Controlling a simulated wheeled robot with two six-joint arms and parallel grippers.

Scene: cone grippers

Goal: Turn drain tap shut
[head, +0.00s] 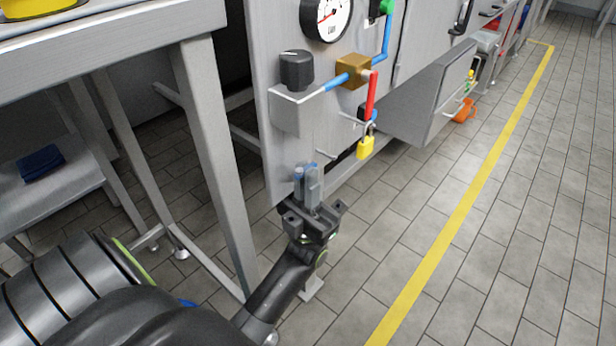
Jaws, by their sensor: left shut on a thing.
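My left gripper (306,184) is at the lower left corner of the grey panel (290,150), with its fingers pointing up against the panel front. It is shut on a small part with blue bits (298,173) showing at the fingertips. This looks like the drain tap, but the fingers hide most of it, so I cannot tell which way its handle points. My right gripper is not in view.
Above are a black knob (296,70), a gauge (326,17), a brass block (353,71) with blue pipes, and a red lever (370,96) with a yellow padlock (365,147) below. A steel table (110,45) stands left.

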